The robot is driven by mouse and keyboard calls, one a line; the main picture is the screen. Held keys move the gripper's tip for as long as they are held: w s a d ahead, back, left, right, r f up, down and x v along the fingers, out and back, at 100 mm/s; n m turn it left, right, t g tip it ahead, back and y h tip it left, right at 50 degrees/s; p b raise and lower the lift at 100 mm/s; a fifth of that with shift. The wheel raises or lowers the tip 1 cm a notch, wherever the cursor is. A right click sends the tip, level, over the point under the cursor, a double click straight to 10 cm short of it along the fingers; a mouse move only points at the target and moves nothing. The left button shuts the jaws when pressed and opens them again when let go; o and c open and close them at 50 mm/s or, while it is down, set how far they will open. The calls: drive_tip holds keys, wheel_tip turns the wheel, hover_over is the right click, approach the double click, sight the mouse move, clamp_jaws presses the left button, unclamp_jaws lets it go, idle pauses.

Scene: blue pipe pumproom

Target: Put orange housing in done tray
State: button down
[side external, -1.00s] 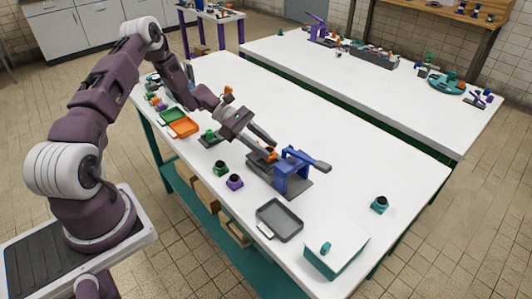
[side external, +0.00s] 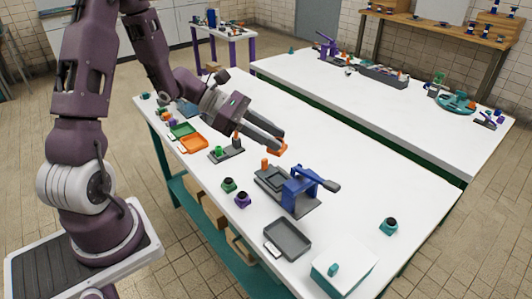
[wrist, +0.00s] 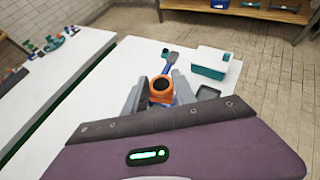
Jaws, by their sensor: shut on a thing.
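My gripper (side external: 280,141) is shut on the orange housing (side external: 278,149) and holds it above the table, behind and left of the blue press. In the wrist view the orange housing (wrist: 160,99) sits between the two grey fingers, its dark round opening facing the camera. A grey tray (side external: 287,240) with a white label lies empty near the table's front edge. An orange tray (side external: 192,144) and a green tray (side external: 182,130) lie farther left, also with labels. The labels are too small to read, so I cannot tell which tray is the done tray.
The blue press (side external: 300,190) stands on a dark base with an orange peg (side external: 264,163) at its left. Green (side external: 229,184) and purple (side external: 243,200) housings stand before it. A white-lidded teal box (side external: 343,267) is right of the grey tray. The table's far side is clear.

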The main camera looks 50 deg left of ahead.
drive_tip(key=shift+w+a+r, duration=0.2)
drive_tip(key=shift+r, duration=0.3)
drive_tip(key=shift+w+a+r, duration=0.15)
drive_tip(key=shift+a+r, duration=0.05)
drive_tip(key=shift+r, duration=0.3)
drive_tip(key=w+a+n+t+y, duration=0.25)
drive_tip(key=w+a, duration=0.25)
drive_tip(key=a, duration=0.7)
drive_tip(key=w+a+n+t+y, duration=0.1)
drive_tip(key=w+a+n+y, duration=0.3)
drive_tip(key=a, duration=0.7)
drive_tip(key=w+a+n+t+y, duration=0.15)
drive_tip(key=w+a+n, duration=0.35)
drive_tip(key=a, duration=0.7)
drive_tip(key=shift+m+y, duration=0.3)
drive_tip(key=shift+m, duration=0.35)
drive_tip(key=f, duration=1.4)
drive_tip(key=w+f, duration=0.1)
drive_tip(key=f, duration=0.6)
drive_tip(key=shift+a+f, duration=0.2)
drive_tip(key=shift+f, duration=0.15)
drive_tip(key=c, duration=1)
unclamp_jaws()
